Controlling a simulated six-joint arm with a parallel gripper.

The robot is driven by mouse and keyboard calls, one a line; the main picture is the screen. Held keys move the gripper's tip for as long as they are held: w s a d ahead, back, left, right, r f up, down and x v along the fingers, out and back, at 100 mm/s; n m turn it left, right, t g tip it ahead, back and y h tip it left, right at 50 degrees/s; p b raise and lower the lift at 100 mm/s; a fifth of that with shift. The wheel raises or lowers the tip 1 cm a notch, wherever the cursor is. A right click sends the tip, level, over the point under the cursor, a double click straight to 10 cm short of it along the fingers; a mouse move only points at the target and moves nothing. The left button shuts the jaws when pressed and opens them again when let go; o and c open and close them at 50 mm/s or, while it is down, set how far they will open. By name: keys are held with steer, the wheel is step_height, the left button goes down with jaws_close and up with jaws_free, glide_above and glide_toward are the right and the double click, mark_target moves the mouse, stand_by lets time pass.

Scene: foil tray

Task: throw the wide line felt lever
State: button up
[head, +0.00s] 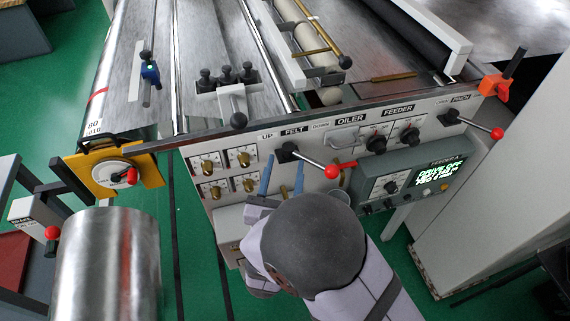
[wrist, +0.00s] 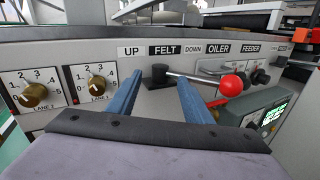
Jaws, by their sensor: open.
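The felt lever is on the pale front panel, below the FELT label, with UP at its left and DOWN at its right. It has a black hub (head: 287,152), a metal rod and a red ball (head: 332,171). The rod points right and slightly down. In the wrist view the hub (wrist: 158,76) appears between my fingers, and the red ball (wrist: 231,85) lies right of them. My gripper (head: 283,163) is open in front of the panel, with two blue fingers, also seen in the wrist view (wrist: 160,80). I cannot tell whether a finger touches the rod.
Several brass dials (head: 207,167) sit left of the lever. Right of it are the oiler handle (head: 345,134), black feeder knobs (head: 376,144) and a grey display box (head: 420,180) close below the ball. Another red-balled lever (head: 497,133) sticks out at far right. Rollers lie behind the panel.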

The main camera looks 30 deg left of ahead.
steer(key=shift+w+r, duration=0.1)
steer(key=c, duration=0.4)
steer(key=shift+w+a, duration=0.1)
steer(key=shift+w, duration=0.1)
jaws_close()
steer(key=shift+s, duration=0.1)
stand_by(0.7)
steer(key=shift+o, duration=2)
jaws_free()
